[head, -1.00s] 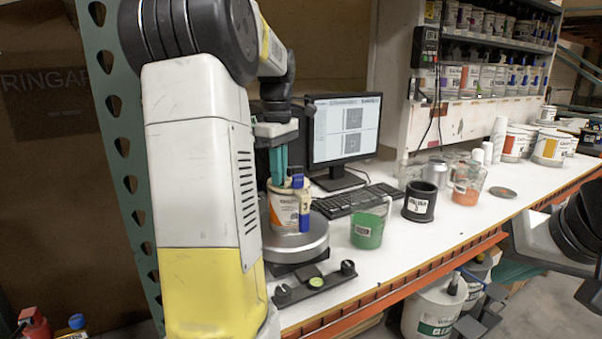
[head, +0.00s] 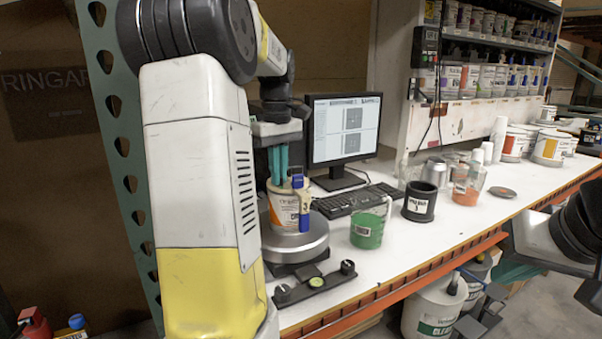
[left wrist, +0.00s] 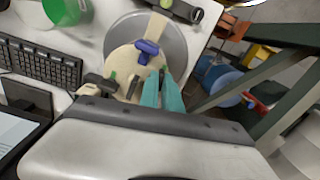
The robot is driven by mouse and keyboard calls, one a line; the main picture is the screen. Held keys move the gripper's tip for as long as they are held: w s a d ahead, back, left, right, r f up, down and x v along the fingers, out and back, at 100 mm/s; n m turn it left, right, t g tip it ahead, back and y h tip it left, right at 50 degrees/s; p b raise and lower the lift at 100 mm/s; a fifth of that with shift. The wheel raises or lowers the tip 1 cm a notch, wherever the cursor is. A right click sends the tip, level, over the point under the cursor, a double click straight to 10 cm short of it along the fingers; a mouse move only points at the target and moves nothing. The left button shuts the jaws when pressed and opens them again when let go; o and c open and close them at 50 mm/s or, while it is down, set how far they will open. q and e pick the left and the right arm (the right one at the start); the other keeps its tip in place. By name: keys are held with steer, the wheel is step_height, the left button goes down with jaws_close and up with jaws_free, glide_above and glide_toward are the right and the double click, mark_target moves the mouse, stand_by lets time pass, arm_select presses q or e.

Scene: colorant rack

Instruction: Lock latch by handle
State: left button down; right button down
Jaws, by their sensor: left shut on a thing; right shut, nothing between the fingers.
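A white can with an orange label (head: 283,211) stands on a round grey plate (head: 300,243) at the left end of the bench. A clamp-like latch with blue parts (head: 304,205) sits at the can's right side. Its blue knob (left wrist: 147,48) shows near the lid edge in the left wrist view. My left gripper (head: 278,180) points down over the lid, its teal fingers (left wrist: 162,85) closed on a small dark part, seemingly the latch handle, mostly hidden between them. My right gripper (head: 508,270) is shut and empty, beyond the bench's front edge, partly visible.
A green-filled cup (head: 367,231), a black cup (head: 419,202) and a keyboard (head: 352,200) stand right of the can. A monitor (head: 344,130) is behind. A black bar with knobs (head: 315,283) lies in front of the plate. Pails stand below the bench.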

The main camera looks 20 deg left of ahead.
arm_select(q)
steer(key=c, duration=1.5)
jaws_free()
steer(key=shift+c, duration=0.2)
step_height(320, 180, up, 8)
steer(key=shift+f, duration=0.1)
